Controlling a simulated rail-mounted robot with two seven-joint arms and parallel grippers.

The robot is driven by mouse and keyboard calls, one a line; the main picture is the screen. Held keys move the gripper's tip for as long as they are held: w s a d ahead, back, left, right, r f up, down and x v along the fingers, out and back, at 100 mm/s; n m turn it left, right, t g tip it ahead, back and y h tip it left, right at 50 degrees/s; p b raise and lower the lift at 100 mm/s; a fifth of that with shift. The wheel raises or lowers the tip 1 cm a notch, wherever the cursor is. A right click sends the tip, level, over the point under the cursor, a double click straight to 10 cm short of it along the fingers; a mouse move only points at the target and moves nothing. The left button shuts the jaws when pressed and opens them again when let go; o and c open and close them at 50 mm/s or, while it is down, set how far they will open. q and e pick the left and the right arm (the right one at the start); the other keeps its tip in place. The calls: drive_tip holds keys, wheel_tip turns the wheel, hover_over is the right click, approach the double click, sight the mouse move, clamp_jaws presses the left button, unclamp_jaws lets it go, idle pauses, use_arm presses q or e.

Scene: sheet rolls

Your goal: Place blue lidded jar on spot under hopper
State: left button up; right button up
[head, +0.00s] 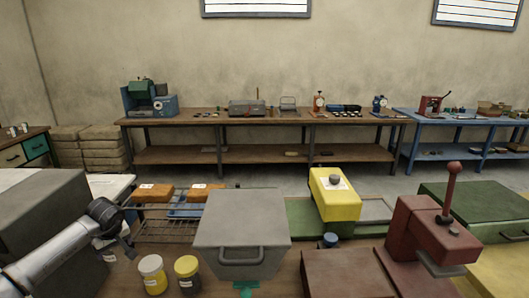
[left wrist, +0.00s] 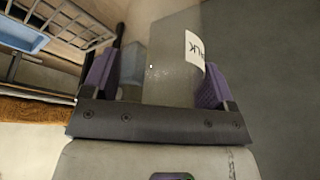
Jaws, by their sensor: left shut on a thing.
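My left gripper (head: 127,247) is low at the left in the head view, left of the grey hopper-like box (head: 240,236). In the left wrist view, its purple fingers (left wrist: 156,84) are closed around a greyish thing (left wrist: 168,75) with a white label, partly readable as "LK". I cannot tell whether this is the blue lidded jar; its lid is not clear. A teal spot (head: 244,289) shows at the foot of the hopper. A small blue-topped thing (head: 330,240) stands right of the hopper, partly hidden. My right gripper is not in view.
Two jars, one pale-lidded (head: 153,274) and one yellow-lidded (head: 187,275), stand left of the teal spot. A wire rack (head: 165,217) lies behind them. A yellow box (head: 335,195) and a red lever machine (head: 425,228) are to the right.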

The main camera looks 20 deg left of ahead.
use_arm(q)
drive_tip(key=w+d+r+m+t+h+p, duration=0.2)
drive_tip(key=d+r+m+p, duration=0.5)
drive_tip(key=d+r+p, duration=1.65)
drive_tip(key=s+d+r+m+h+p, duration=0.1)
drive_tip(key=s+d+r+m+p, duration=0.2)
drive_tip(key=d+r+p, duration=0.7)
drive_tip(key=s+d+r+m+t+h+p, duration=0.1)
drive_tip(key=s+d+r+m+p, duration=0.2)
drive_tip(key=s+d+r+p, duration=0.4)
drive_tip(key=d+r+p, duration=0.3)
drive_tip(key=r, duration=0.5)
drive_tip(key=shift+d+r+m, duration=0.2)
drive_tip(key=shift+d+m, duration=0.1)
drive_tip(key=shift+m, duration=0.1)
drive_tip(key=shift+w, duration=0.1)
